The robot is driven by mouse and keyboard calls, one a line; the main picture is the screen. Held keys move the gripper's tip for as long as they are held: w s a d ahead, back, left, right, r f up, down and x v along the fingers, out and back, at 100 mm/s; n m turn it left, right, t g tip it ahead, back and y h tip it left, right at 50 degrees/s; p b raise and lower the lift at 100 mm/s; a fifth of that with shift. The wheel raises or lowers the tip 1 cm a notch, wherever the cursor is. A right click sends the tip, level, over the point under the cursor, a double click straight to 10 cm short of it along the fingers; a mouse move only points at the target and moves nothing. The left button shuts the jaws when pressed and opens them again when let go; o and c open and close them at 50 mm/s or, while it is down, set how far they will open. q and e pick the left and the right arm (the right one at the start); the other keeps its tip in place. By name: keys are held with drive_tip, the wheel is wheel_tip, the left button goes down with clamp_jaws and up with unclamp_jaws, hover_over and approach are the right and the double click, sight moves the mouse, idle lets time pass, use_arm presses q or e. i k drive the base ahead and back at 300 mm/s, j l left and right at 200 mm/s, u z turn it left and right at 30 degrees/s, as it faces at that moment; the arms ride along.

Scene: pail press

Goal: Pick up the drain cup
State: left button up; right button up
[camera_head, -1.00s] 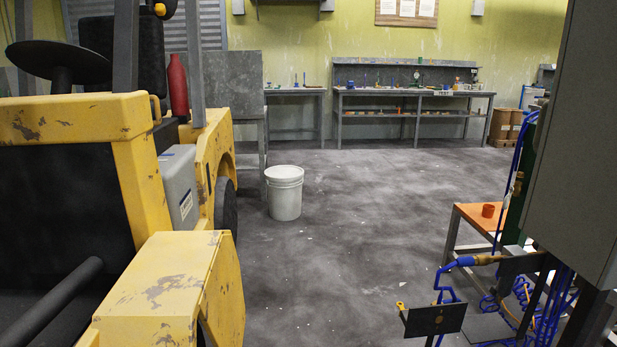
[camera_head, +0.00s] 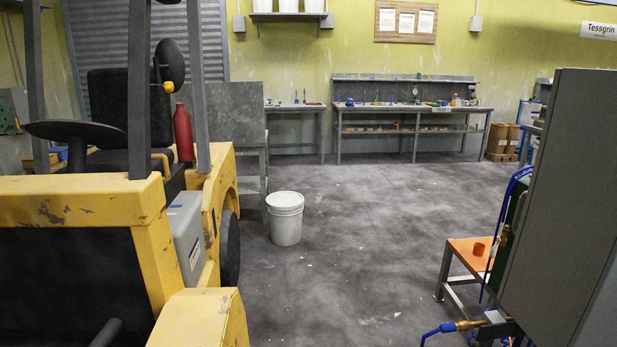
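A small orange-red cup (camera_head: 478,249), which looks like the drain cup, stands upright on the orange top of a low metal-legged table (camera_head: 463,262) at the right. Nothing is seen touching the cup apart from the table top. Neither of my grippers shows in this view.
A yellow forklift (camera_head: 80,200) fills the left side. A white pail (camera_head: 286,218) stands on the floor beyond it. A large grey cabinet (camera_head: 556,200) with blue hoses stands at the right, close to the low table. Workbenches (camera_head: 410,108) line the back wall. The middle floor is clear.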

sight(479, 250)
drive_tip(key=i+z, duration=0.5)
drive_tip(key=i+j+z, duration=0.3)
drive_tip(key=i+z, duration=0.2)
drive_tip(key=i+j+z, duration=0.8)
drive_tip(key=j+z, duration=0.2)
drive_tip(key=i+j+z, duration=0.35)
drive_tip(key=j+z, duration=0.35)
drive_tip(key=i+j+z, duration=0.2)
drive_tip(key=j+z, duration=0.5)
drive_tip(key=j, duration=0.2)
drive_tip(key=j+z, duration=0.35)
drive_tip(key=j, duration=0.15)
drive_tip(key=i+j+z, duration=0.4)
drive_tip(key=j+z, duration=0.2)
drive_tip(key=j, duration=0.2)
drive_tip(key=u, duration=2.45)
drive_tip(key=k+j+z, duration=0.1)
drive_tip(key=j+z, duration=0.2)
drive_tip(key=z, duration=0.15)
drive_tip(key=k+j+z, duration=0.2)
drive_tip(key=z, duration=0.25)
